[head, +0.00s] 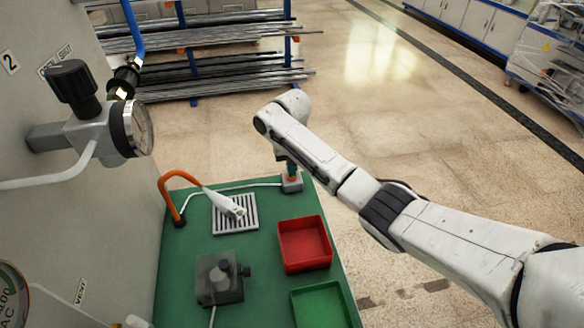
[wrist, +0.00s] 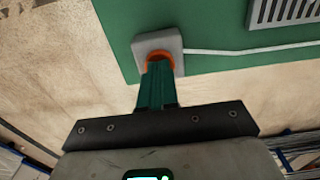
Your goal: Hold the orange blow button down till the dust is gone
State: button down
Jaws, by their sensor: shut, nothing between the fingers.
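The orange blow button (wrist: 163,55) sits on a small grey box (wrist: 171,42) at the green bench's corner. The box also shows in the head view (head: 292,185). My gripper (wrist: 157,66) is shut, with its green fingers pointing down onto the button. The fingertips overlap the button and seem to touch it; I cannot tell how far it is pressed. The fingers hide part of the button. A white nozzle (head: 222,202) on an orange hose (head: 176,176) points over a slotted grille (head: 247,225). Dust cannot be made out at this size.
A red tray (head: 326,262) and a green tray (head: 346,308) stand on the bench's right side. A dark grey block with a knob (head: 219,285) is nearer. A gauge and valve (head: 133,128) stick out from the left wall.

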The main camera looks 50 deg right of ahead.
jog(key=shift+s+a+f, duration=0.15)
jog(key=shift+s+f, duration=0.1)
jog(key=shift+f, duration=0.5)
jog(key=r+p, duration=0.5)
jog(key=shift+w+r, duration=0.25)
notch_tip(320, 180, up, 10)
jog(key=b, duration=0.1)
